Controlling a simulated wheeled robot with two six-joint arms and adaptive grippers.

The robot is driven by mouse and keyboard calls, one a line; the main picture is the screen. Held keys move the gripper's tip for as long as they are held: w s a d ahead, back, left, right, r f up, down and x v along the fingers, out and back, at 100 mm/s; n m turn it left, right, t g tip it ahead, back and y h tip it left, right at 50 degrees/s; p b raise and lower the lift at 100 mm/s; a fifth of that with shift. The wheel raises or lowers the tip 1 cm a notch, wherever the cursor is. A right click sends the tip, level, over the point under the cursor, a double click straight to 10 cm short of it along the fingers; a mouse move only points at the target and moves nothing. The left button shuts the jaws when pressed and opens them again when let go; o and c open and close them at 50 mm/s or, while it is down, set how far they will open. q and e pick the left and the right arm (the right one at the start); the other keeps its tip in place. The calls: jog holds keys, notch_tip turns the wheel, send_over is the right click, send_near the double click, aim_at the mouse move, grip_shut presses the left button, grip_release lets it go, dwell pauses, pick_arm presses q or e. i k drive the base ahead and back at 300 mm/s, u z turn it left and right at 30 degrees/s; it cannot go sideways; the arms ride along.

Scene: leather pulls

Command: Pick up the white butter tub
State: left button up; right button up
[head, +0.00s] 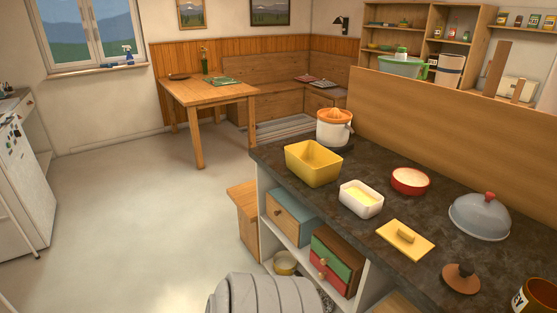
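The white butter tub (357,209) stands upright on the dark countertop (335,225) in the head view. It is a small open rectangular tub with pale yellow butter inside. A yellow lid with a bar handle (405,241) lies flat on the counter to its lower right, apart from it. Neither my left nor my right gripper shows in this view.
Close behind the tub at left is a larger yellow open box (314,169). A red bowl (410,182), a grey dome with a red knob (480,218), a brown knobbed lid (461,280), a brown mug (536,297) and an orange-topped juicer (334,128) share the counter.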

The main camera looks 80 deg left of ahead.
aim_at(361, 200)
jog(key=u, duration=1.4)
jog(key=i, duration=0.1)
jog(key=u, duration=0.05)
